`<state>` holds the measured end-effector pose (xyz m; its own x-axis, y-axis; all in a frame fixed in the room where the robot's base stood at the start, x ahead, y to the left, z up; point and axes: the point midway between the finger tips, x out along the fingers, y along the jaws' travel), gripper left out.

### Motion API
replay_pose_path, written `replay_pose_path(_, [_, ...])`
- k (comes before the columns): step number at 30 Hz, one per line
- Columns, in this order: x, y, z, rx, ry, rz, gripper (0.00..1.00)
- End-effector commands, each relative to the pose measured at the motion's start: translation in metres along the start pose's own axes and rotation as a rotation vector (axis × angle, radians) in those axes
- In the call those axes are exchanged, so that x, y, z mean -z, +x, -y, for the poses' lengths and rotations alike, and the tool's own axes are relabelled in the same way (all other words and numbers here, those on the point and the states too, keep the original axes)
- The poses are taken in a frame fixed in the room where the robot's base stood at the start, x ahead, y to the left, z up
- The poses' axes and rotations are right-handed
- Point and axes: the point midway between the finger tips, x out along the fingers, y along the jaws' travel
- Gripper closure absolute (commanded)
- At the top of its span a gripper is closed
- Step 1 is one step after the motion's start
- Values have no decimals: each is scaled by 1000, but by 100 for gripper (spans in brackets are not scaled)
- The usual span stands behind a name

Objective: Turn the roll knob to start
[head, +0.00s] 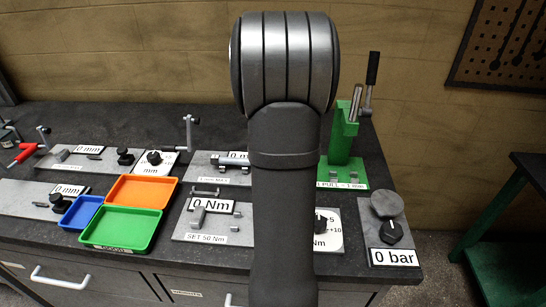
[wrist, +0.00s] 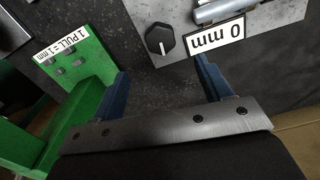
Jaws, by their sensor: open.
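In the wrist view, a black knob (wrist: 160,40) with a white pointer line sits on a grey plate, beside a "0 mm" label (wrist: 217,39) that appears upside down. My gripper (wrist: 164,82) has its two blue fingers wide apart, with nothing between them. The knob lies beyond the fingertips, roughly in line with the gap, and is not touched. In the head view my arm covers the gripper and this knob. No label reading "roll" is legible, so I cannot tell whether this is the roll knob.
A green jack (wrist: 79,62) labelled "1 PULL = 1 mm" stands left in the wrist view; its upright lever (head: 370,75) shows in the head view. Green (head: 120,228), orange (head: 141,190) and blue (head: 80,212) trays lie left. A "0 bar" unit (head: 393,258) stands right.

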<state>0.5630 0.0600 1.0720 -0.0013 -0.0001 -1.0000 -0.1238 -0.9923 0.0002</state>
Motion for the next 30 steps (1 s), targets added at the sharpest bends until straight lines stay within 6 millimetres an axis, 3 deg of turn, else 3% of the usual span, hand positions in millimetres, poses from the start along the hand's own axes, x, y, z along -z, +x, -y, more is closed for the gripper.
replay_pose_path(9, [0,70,0,-1,-1,4,29])
replay_pose_path(15, [0,99,0,0,-1,1,29])
replay_pose_path(28, [0,110,0,0,-1,-1,29])
replay_pose_path(30, [0,110,0,0,-1,-1,39])
